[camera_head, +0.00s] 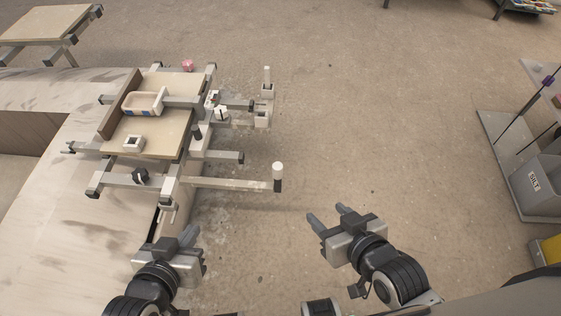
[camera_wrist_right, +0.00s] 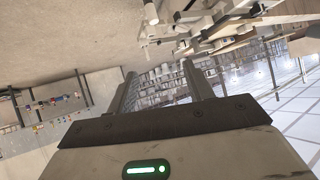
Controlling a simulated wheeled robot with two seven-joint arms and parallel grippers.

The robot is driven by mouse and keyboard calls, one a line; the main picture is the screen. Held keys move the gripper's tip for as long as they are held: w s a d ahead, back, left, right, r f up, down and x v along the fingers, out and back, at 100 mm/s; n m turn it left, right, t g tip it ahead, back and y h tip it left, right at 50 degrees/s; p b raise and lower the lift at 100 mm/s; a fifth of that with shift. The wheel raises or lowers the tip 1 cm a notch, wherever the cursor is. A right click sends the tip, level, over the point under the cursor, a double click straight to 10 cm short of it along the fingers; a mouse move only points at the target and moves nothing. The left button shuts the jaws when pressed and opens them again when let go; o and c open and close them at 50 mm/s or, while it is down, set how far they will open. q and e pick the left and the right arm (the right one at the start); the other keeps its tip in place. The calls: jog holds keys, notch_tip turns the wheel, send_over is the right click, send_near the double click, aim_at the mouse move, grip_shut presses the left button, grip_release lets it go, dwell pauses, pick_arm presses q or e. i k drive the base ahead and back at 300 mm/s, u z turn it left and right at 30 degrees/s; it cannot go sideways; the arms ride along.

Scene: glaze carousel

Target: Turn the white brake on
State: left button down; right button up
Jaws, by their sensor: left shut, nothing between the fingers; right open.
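The carousel frame (camera_head: 228,156) of grey bars stands at left centre in the head view. A small white part (camera_head: 222,114) sits on its right side among dark fittings. It may be the white brake, but it is too small to tell its setting. A long bar (camera_head: 228,184) reaches right and ends in an upright white cylindrical handle (camera_head: 278,170); the handle also shows in the right wrist view (camera_wrist_right: 151,13). My left gripper (camera_head: 190,236) is shut and empty, below the frame. My right gripper (camera_head: 328,214) is open and empty, below and right of the handle, touching nothing.
A dark knob (camera_head: 140,176) sits on the lower bar. A grey bin (camera_head: 536,184) stands at right. The floor between is clear.

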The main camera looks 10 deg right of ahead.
aim_at(278, 167)
jog(key=u, duration=1.8)
jog(key=k, duration=0.85)
jog(key=z, duration=1.15)
jog(key=i, duration=1)
jog(key=u, duration=0.05)
